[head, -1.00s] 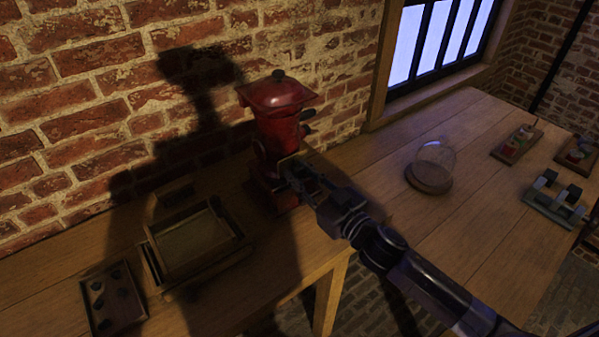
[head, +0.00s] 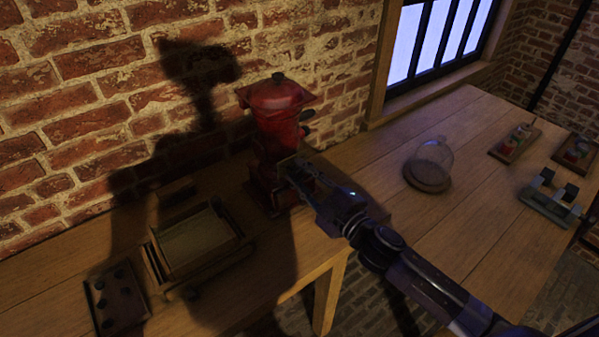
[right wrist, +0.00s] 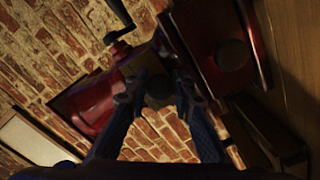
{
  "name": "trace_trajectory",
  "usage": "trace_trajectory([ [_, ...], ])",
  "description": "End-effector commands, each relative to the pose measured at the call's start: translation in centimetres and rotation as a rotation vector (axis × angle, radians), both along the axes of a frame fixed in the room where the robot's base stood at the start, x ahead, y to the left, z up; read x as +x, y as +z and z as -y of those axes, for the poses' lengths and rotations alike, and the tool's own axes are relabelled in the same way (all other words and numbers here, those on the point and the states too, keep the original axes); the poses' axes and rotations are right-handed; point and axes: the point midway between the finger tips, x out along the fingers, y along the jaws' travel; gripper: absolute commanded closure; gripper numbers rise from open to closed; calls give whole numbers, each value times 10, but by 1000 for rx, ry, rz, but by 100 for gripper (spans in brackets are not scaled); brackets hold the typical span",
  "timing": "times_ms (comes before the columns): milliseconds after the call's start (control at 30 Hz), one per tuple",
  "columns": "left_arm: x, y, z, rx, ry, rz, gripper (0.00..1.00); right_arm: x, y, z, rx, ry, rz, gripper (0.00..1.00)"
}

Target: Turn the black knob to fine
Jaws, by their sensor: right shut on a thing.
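A red grinder (head: 277,130) with a flared top and a small dark top knob stands against the brick wall. My right gripper (head: 292,172) reaches its front side from the right. The knob's marks and the fine setting are too dark to read. In the head view the fingers hide the knob. My left gripper is not in view.
A wooden tray (head: 160,278) stands left of the grinder, with a dark board (head: 138,309) holding small round pieces at the front left. A glass dome (head: 433,157) stands to the right. Small racks (head: 548,208) lie at the far right. The table between is clear.

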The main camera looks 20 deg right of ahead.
Motion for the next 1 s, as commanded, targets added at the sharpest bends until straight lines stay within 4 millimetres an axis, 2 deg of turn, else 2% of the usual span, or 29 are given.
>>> trace_trajectory([
  [300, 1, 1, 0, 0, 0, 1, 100, 0, 0, -1, -96, 2, 35, 100],
  [800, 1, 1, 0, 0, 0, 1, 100, 0, 0, -1, -112, 1, 40, 100],
  [833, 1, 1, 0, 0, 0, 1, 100, 0, 0, -1, -112, 1, 40, 74],
  [933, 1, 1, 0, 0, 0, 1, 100, 0, 0, 0, -111, 1, 40, 63],
  [1000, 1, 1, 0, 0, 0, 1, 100, 0, 0, 0, -110, 1, 40, 61],
])
